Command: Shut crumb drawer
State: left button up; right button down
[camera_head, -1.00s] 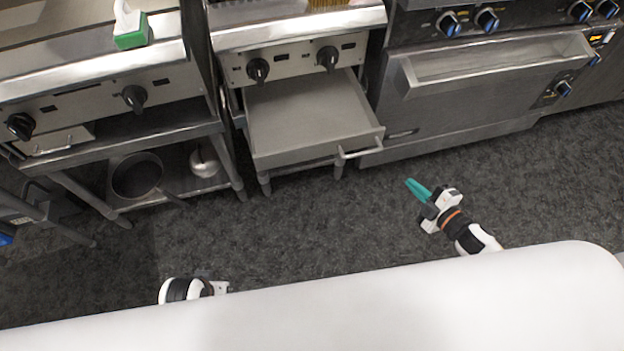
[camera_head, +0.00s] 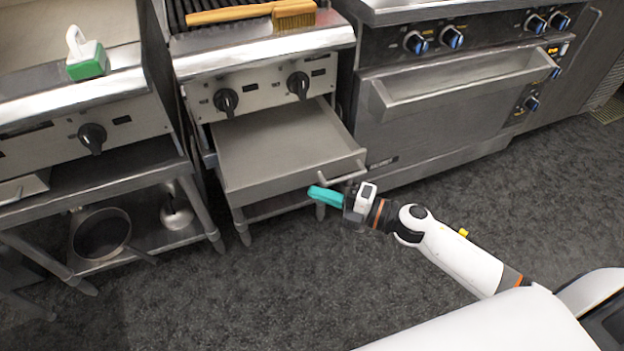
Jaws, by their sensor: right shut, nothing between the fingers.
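The crumb drawer (camera_head: 280,146) is a grey metal tray pulled out from under the middle grill unit, below its two black knobs. My right gripper (camera_head: 314,192), with teal fingers, is shut and empty, in front of the drawer's front face near the handle. I cannot tell whether it touches the drawer. My left gripper is not in view.
The oven (camera_head: 450,100) with its wide handle stands right of the grill. At left, a griddle stand (camera_head: 130,160) holds a pan (camera_head: 101,234) on its lower shelf. A wood-handled brush (camera_head: 252,13) lies on the grill. The dark floor (camera_head: 240,290) in front is clear.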

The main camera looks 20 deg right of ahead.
aim_at(294, 174)
pick_arm(q)
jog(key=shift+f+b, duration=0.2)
jog(key=shift+b, duration=0.1)
pick_arm(e)
jog(key=shift+w+a, duration=0.15)
jog(key=shift+w, duration=1)
jog(key=shift+w+a, duration=0.15)
jog(key=shift+w, duration=0.95)
